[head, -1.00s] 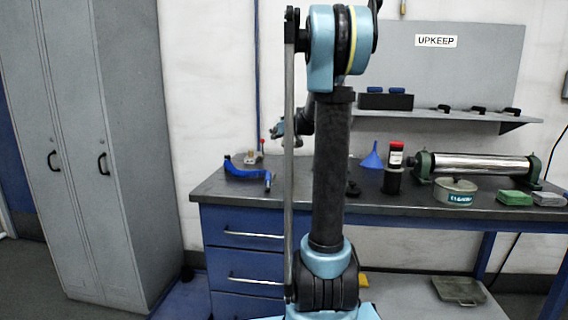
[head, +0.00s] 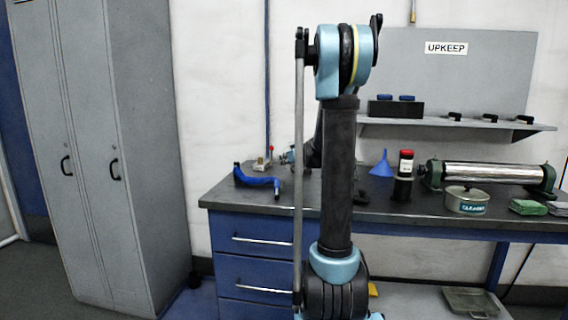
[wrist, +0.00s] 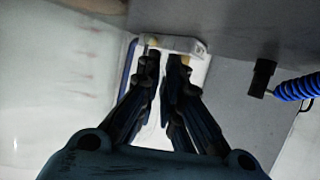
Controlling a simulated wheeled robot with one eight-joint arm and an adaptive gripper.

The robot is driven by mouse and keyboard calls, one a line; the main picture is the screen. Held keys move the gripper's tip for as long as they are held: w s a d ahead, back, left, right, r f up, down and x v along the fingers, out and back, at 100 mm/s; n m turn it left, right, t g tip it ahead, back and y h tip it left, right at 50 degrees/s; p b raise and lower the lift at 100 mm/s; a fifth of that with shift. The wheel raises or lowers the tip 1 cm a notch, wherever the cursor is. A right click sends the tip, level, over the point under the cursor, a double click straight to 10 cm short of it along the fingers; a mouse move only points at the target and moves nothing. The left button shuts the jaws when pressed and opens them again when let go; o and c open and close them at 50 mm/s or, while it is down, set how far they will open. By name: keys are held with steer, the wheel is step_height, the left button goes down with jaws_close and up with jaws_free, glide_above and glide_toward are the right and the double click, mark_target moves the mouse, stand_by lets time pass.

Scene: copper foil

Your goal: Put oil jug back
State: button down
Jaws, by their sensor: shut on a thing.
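My gripper (wrist: 166,62) is shut, its dark fingers close together in the wrist view. A white body with a blue edge, which I take for the oil jug (wrist: 188,44), shows at and behind the fingertips. Its shape is mostly hidden by the fingers. In the head view my arm's column and forearm hide the gripper and the jug; only a small bit of my wrist shows above the bench's left part.
The dark bench (head: 232,197) carries a blue curved tool (head: 257,182), a small red-knobbed item (head: 262,163), a blue funnel (head: 382,167), a red-capped bottle (head: 405,163), a cleaner tin (head: 466,202) and a roller (head: 490,173). A shelf (head: 440,125) hangs behind. A blue coiled hose (wrist: 298,87) shows in the wrist view.

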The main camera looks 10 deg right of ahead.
steer(key=c, duration=1.8)
jaws_free()
steer(key=shift+o, duration=0.2)
steer(key=v, duration=1.2)
